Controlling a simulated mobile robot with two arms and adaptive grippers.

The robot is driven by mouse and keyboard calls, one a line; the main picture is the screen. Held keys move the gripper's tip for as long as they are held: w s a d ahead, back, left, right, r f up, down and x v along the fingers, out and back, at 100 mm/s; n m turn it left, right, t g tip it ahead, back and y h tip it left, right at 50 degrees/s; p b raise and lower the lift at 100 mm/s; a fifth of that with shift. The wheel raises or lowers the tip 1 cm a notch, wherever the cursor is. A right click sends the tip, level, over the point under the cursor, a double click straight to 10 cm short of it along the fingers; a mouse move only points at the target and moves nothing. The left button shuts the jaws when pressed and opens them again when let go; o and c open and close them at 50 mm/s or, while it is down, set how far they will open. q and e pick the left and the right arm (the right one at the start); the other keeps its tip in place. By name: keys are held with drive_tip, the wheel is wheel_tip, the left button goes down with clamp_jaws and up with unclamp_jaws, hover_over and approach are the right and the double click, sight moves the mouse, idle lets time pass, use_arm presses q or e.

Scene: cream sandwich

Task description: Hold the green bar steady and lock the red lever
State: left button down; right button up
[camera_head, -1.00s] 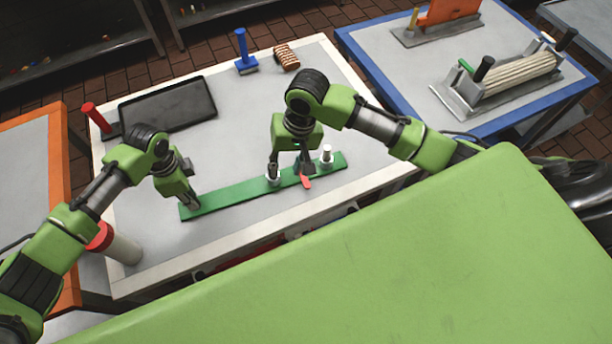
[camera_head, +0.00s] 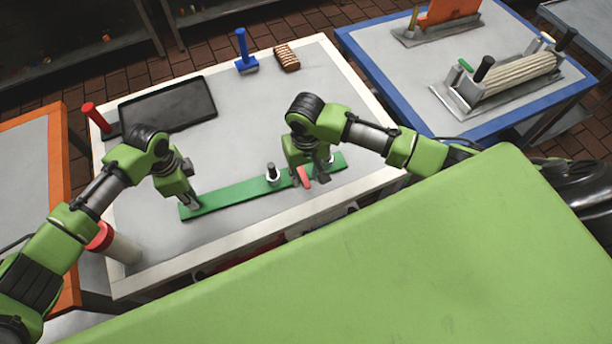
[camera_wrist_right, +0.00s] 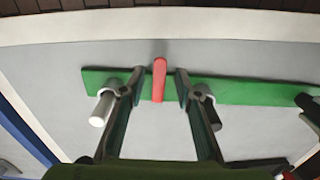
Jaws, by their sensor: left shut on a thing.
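The long green bar (camera_head: 235,195) lies across the table. My left gripper (camera_head: 191,204) is shut on its left end. The red lever (camera_head: 304,177) sits on the bar right of its middle. It also shows in the right wrist view (camera_wrist_right: 159,80), upright in the picture across the bar. My right gripper (camera_head: 309,181) is over the lever. In the right wrist view its fingers stand apart, one on each side of the lever, with gaps visible. A dark-topped post (camera_head: 271,170) stands left of the lever. A silver post (camera_wrist_right: 103,108) is on the lever's other side, mostly hidden in the head view.
A black tray (camera_head: 168,105), a blue-handled tool (camera_head: 243,55) and a striped brown block (camera_head: 286,58) are on the table's far side. A red-capped cylinder (camera_head: 120,246) stands by the left edge. The table between tray and bar is clear.

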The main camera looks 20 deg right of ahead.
drive_tip(key=shift+f, duration=0.7)
clamp_jaws()
